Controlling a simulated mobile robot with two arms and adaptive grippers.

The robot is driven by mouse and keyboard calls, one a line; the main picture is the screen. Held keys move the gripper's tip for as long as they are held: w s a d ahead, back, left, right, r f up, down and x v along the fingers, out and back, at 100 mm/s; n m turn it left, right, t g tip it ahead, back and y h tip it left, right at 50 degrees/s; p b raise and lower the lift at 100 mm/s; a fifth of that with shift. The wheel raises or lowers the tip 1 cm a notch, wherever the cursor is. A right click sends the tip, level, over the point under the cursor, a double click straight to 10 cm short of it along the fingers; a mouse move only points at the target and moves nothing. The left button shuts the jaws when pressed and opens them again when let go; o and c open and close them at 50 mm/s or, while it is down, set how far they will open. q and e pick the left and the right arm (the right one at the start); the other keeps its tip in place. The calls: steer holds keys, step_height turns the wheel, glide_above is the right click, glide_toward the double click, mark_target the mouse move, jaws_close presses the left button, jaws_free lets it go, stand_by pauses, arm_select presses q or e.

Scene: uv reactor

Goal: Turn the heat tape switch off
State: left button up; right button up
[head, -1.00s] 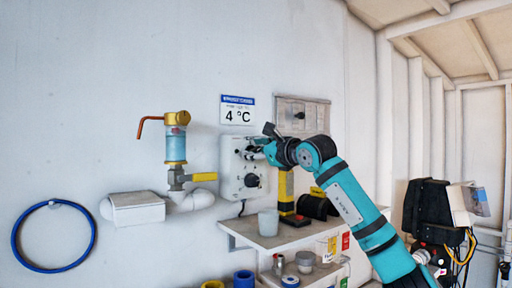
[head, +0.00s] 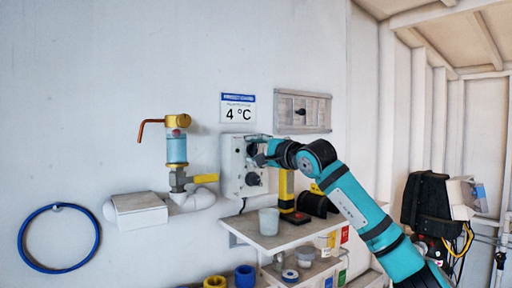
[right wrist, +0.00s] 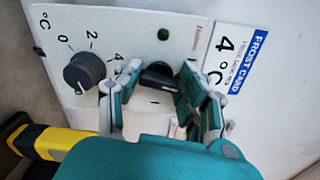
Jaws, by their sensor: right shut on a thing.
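The white heat tape control box (head: 233,182) is fixed to the wall, left of my right arm. In the right wrist view its panel (right wrist: 120,22) shows a grey dial knob (right wrist: 85,70) with a number scale and a small dark green lamp (right wrist: 163,35). The dark switch (right wrist: 157,74) sits beside the dial, between my right fingertips. My right gripper (right wrist: 152,84) is shut on the switch, with a finger on either side. In the head view the gripper (head: 259,153) is at the box's upper right and covers the switch. My left gripper is not in view.
A "4 °C" frost card (head: 238,109) is on the wall above the box. A shelf (head: 250,238) below holds a pale cup (head: 268,221) and a yellow-black tool (head: 287,190). Pipework with a yellow-handled valve (head: 205,178) is to the left.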

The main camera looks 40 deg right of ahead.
steer(key=shift+f+n+p, duration=0.1)
steer(key=shift+n+p, duration=0.25)
steer(key=shift+n, duration=0.65)
steer(key=o, duration=1.2)
steer(key=shift+c, duration=0.2)
steer(key=s+a, duration=0.1)
steer(key=s, duration=1.1)
steer(key=shift+a, duration=0.25)
